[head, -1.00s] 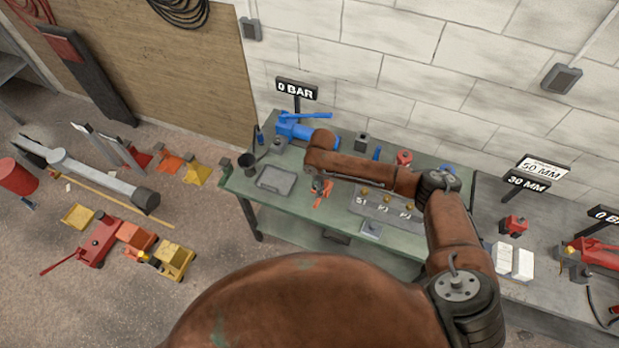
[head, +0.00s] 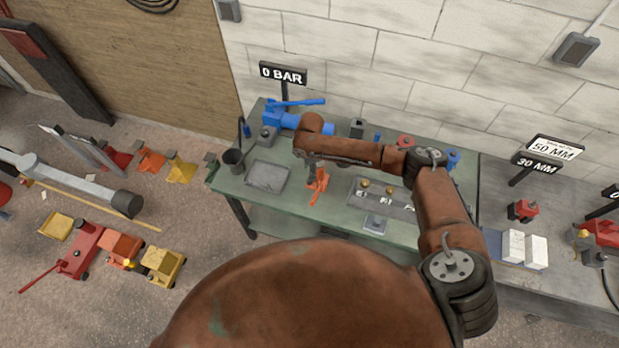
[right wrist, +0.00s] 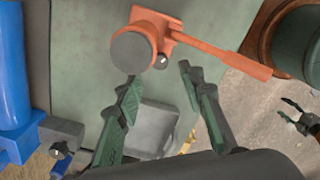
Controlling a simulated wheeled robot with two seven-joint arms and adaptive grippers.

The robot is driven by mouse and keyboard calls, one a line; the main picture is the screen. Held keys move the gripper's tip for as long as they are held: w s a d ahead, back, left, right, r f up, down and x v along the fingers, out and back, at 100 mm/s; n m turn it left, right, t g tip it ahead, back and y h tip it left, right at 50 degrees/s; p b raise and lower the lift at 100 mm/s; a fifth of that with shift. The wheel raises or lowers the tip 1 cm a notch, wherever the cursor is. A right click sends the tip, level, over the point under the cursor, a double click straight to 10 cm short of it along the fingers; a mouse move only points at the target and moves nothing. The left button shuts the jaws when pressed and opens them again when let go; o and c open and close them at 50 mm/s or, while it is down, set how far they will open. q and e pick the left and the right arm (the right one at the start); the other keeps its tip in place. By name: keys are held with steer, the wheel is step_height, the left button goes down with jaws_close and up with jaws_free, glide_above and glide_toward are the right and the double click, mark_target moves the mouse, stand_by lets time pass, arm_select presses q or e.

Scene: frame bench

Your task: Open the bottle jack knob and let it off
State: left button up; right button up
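The orange bottle jack (head: 317,187) stands on the green bench in the head view. In the right wrist view, the jack's orange body (right wrist: 150,17) shows with a round grey top and a long orange handle pointing right. A small dark knob with a light tip (right wrist: 162,61) sits beside the grey top. My right gripper (right wrist: 158,86) is open and empty, its green-padded fingers pointing at the jack, the knob just beyond the gap. In the head view my right forearm hides most of this gripper. My left gripper (right wrist: 286,111) shows small at the right wrist view's edge, fingers apart.
A blue press (head: 290,119) lies behind, under a 0 BAR sign (head: 283,73). A grey tray (head: 268,175) and dark cup (head: 234,160) are left of the jack. A grey plate with brass parts (head: 375,203) is to its right. Bare green bench (head: 235,192) shows at left.

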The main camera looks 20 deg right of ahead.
step_height(320, 180, down, 7)
steer(key=shift+a+r, duration=0.1)
steer(key=shift+c, duration=0.4)
jaws_close()
